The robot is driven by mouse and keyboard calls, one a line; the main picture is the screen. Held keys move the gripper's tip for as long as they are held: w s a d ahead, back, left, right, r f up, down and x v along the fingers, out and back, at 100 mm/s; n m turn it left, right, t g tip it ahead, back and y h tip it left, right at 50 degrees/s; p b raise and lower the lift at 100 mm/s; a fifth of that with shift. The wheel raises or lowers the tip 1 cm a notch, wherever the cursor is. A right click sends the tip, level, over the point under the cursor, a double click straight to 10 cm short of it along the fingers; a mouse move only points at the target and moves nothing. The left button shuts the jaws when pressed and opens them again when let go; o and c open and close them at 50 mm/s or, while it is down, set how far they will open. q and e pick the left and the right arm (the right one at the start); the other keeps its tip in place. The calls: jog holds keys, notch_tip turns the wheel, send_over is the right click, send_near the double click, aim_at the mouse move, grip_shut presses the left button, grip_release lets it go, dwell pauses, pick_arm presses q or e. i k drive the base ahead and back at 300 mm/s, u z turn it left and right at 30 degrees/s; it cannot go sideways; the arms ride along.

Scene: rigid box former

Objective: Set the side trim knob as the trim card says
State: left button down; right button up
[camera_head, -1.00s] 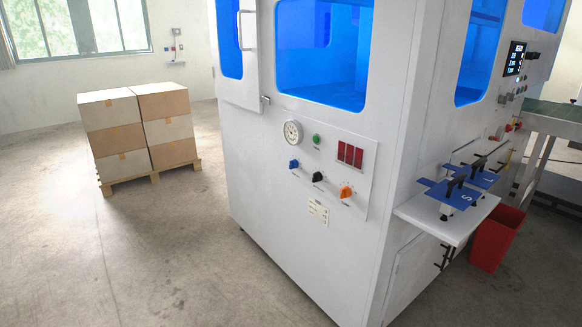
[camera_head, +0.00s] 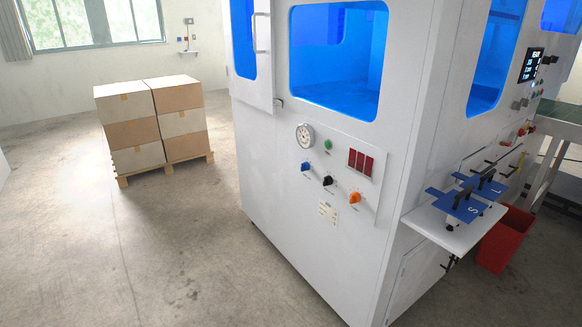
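The side panel of the white machine carries three knobs in a slanting row: a blue knob (camera_head: 306,167), a black knob (camera_head: 327,181) and an orange knob (camera_head: 355,198). Which of them is the trim knob cannot be read from here. A small pale card (camera_head: 328,212) with print too small to read is fixed below the knobs. A round dial gauge (camera_head: 305,136), a green button (camera_head: 328,145) and a dark red display (camera_head: 360,161) sit above them. Neither gripper is in view.
A shelf (camera_head: 455,222) with blue plates marked S and L juts from the machine's right face, above a red bin (camera_head: 505,240). Stacked boxes (camera_head: 155,120) stand on a pallet at the left. The floor before the side panel is clear.

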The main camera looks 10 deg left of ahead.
aim_at(304, 166)
jog(key=u, duration=1.75)
jog(key=i, duration=2.4)
jog(key=z, duration=2.05)
